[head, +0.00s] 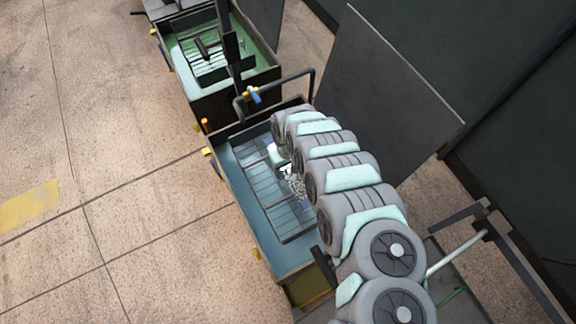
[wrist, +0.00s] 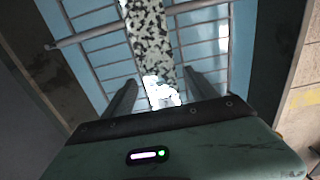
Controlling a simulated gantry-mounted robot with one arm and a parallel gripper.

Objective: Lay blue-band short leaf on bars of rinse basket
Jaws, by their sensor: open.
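A flat leaf with black-and-white speckles (wrist: 147,35) runs lengthwise over the bars in the wrist view. Its near end is bright white and lies between my fingers; no blue band can be made out. It appears to lie on the rinse basket (wrist: 90,55), though contact with the bars is hard to judge. My gripper (wrist: 161,82) is open, with one finger on each side of the leaf and a gap on both sides. In the head view, the speckled leaf (head: 297,187) shows beside my arm, over the basket bars (head: 262,187).
The basket sits in a tank (head: 272,258) with blue liquid. A second tank (head: 222,98) with green liquid and a rack stands behind it. A bent dark pipe (head: 312,82) and an upright dark panel (head: 385,100) stand close by. The floor at left is clear.

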